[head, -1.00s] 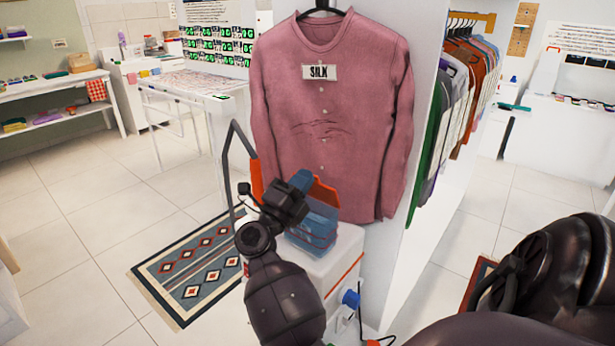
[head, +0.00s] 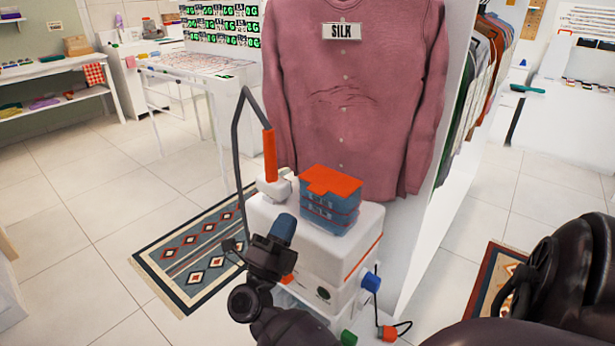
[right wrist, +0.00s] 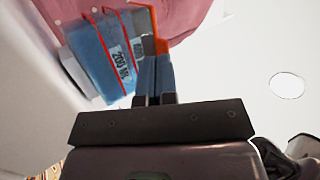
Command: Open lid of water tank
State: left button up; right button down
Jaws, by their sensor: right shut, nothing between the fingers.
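The water tank (head: 328,213) is a translucent blue box on top of the white steamer base. Its orange lid (head: 332,181) appears to lie flat over its top. In the right wrist view the tank (right wrist: 92,60) is at upper left, with printed markings, and the orange lid edge (right wrist: 161,44) shows by the fingertips. My right gripper (head: 283,227) is shut and empty, in front and to the left of the tank in the head view. Its fingers (right wrist: 154,62) are together in the wrist view; contact with the lid cannot be told. My left gripper is not in view.
The white base (head: 345,250) has a blue knob (head: 371,282) on its right side. An orange-handled iron-like tool (head: 270,150) stands left of the tank. A pink shirt (head: 355,110) hangs close behind. A patterned rug (head: 195,262) lies on the floor at left.

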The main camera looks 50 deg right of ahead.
aim_at(318, 187)
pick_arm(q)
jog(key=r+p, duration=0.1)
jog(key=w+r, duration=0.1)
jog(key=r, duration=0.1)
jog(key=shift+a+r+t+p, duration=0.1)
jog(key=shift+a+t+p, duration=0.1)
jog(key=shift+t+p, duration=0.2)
pick_arm(e)
jog(key=d+r+m+g, duration=0.1)
jog(key=d+r, duration=0.1)
jog(key=r, duration=0.1)
jog(key=s+d+r+m+g+h, duration=0.1)
jog(key=d+r, duration=0.2)
jog(key=r, duration=0.1)
jog(key=d+r+m+g, duration=0.1)
jog(key=d+r+g, duration=0.1)
jog(key=r, duration=0.1)
jog(key=shift+s+d+r+m+h, duration=0.3)
jog(key=shift+d+m, duration=0.05)
jog(key=shift+m, duration=0.05)
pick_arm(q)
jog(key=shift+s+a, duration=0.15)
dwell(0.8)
